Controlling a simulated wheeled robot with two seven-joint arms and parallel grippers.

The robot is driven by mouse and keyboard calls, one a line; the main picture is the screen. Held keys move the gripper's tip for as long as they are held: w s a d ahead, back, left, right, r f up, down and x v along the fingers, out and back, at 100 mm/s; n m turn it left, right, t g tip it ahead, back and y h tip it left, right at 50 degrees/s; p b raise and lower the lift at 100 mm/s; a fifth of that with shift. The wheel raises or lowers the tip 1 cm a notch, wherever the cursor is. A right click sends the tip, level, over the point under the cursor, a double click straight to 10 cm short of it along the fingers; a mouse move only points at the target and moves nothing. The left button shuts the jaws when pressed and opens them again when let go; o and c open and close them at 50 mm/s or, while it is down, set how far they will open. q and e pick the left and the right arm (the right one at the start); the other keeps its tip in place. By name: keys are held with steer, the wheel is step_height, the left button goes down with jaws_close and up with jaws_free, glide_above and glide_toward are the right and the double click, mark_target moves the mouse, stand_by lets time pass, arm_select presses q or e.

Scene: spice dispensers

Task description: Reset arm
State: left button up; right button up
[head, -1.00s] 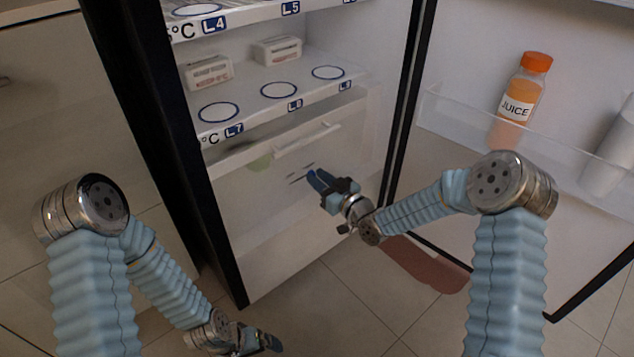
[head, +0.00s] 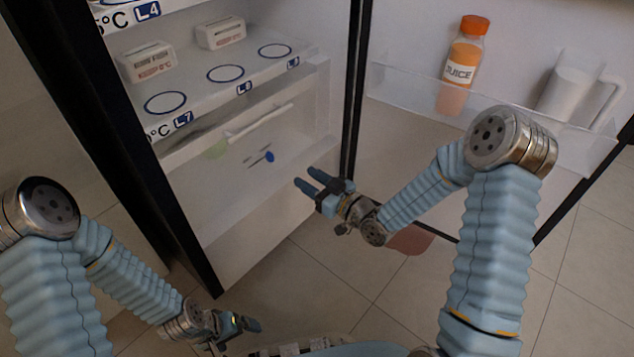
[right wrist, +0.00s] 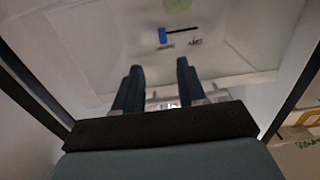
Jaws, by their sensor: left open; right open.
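My right gripper (head: 309,181) is open and empty in the head view, in front of the lower drawer (head: 235,195) of the open fridge and apart from it. In the right wrist view its two dark blue fingers (right wrist: 157,82) are spread with nothing between them. The drawer front with small markings and a blue spot shows beyond them. My left gripper (head: 250,325) is low at the bottom of the head view, over the floor and left of the middle. It holds nothing that I can see.
Two white cartons (head: 147,63) (head: 220,33) stand on the fridge shelf (head: 200,88) with ringed spots. The open door's bin holds a juice bottle (head: 462,65) and a white jug (head: 570,92). The tiled floor (head: 300,285) before the fridge is clear.

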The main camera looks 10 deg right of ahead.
steer(key=shift+v, duration=1.25)
steer(key=s+f+m+g+h, duration=0.2)
steer(key=s+f+m+g, duration=0.15)
steer(key=f, duration=0.45)
steer(key=s+f+m+g+h, duration=0.2)
steer(key=s+f+g+h, duration=0.15)
steer(key=f, duration=0.45)
steer(key=s+a+f+m+g, duration=0.1)
steer(key=s+f+m+g, duration=0.2)
steer(key=s, duration=0.4)
steer(key=s+f+g, duration=0.3)
steer(key=s+f, duration=0.1)
steer(key=s, duration=0.3)
step_height(320, 180, up, 13)
steer(key=s+p, duration=0.2)
steer(key=p, duration=1.2)
steer(key=shift+a+r+g+h+p, duration=0.2)
steer(key=shift+a+g+h+p, duration=0.1)
steer(key=shift+a+g+h, duration=0.15)
